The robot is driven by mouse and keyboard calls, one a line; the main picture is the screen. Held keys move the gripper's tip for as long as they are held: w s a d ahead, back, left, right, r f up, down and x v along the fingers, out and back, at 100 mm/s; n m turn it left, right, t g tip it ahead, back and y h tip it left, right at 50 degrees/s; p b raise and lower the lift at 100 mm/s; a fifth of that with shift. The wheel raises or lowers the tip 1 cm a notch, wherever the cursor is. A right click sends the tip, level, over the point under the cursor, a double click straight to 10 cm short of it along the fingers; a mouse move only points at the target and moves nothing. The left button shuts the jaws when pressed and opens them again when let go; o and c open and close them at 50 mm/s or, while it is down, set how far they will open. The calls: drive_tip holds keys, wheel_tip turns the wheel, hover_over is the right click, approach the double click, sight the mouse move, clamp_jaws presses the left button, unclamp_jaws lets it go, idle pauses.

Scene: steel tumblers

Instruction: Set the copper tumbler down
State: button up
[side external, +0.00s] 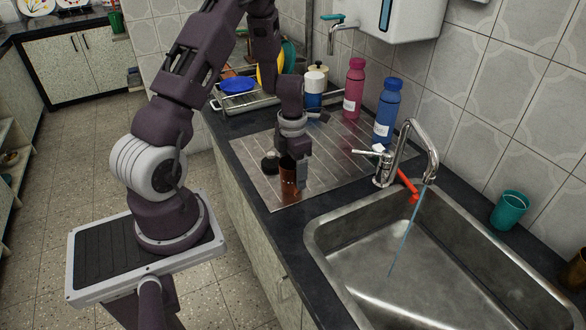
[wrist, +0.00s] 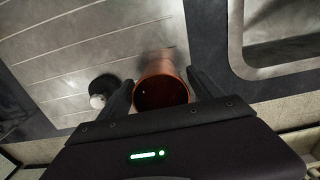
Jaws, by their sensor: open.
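The copper tumbler (side external: 288,187) stands upright on the steel drainboard (side external: 330,146), near its front edge by the sink. In the wrist view I look down into the open mouth of the copper tumbler (wrist: 160,94). My gripper (side external: 293,178) is lowered at the tumbler. In the wrist view the two dark fingers of my gripper (wrist: 161,97) stand apart on either side of it. Whether a finger touches its wall I cannot tell.
A small dark object (side external: 270,163) with a pale top stands left of the tumbler. The sink (side external: 420,265) with its tap (side external: 405,150) lies to the right. A pink bottle (side external: 354,88) and a blue bottle (side external: 386,110) stand at the back. The drainboard's middle is clear.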

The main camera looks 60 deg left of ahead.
wheel_tip(320, 180, up, 12)
drive_tip(key=s+d+r+m+t, duration=0.1)
drive_tip(key=d+r+m+t, duration=0.1)
drive_tip(key=d+r+m, duration=0.65)
drive_tip(key=s+d+r+m+t, duration=0.1)
drive_tip(key=s+d+r+m, duration=0.1)
drive_tip(key=s+m, duration=0.3)
drive_tip(key=s+d+r+m+t, duration=0.1)
drive_tip(key=s+d+r+m, duration=0.2)
drive_tip(key=m, duration=1)
drive_tip(key=s+d+r+m+t, duration=0.1)
drive_tip(key=s+d+r+m, duration=0.2)
drive_tip(key=s+d+m, duration=0.3)
drive_tip(key=s+m, duration=0.1)
drive_tip(key=m, duration=0.2)
drive_tip(key=shift+s+d+r+t, duration=0.2)
drive_tip(key=shift+s+t, duration=0.1)
drive_tip(key=shift+s, duration=0.1)
drive_tip(key=shift+m, duration=0.25)
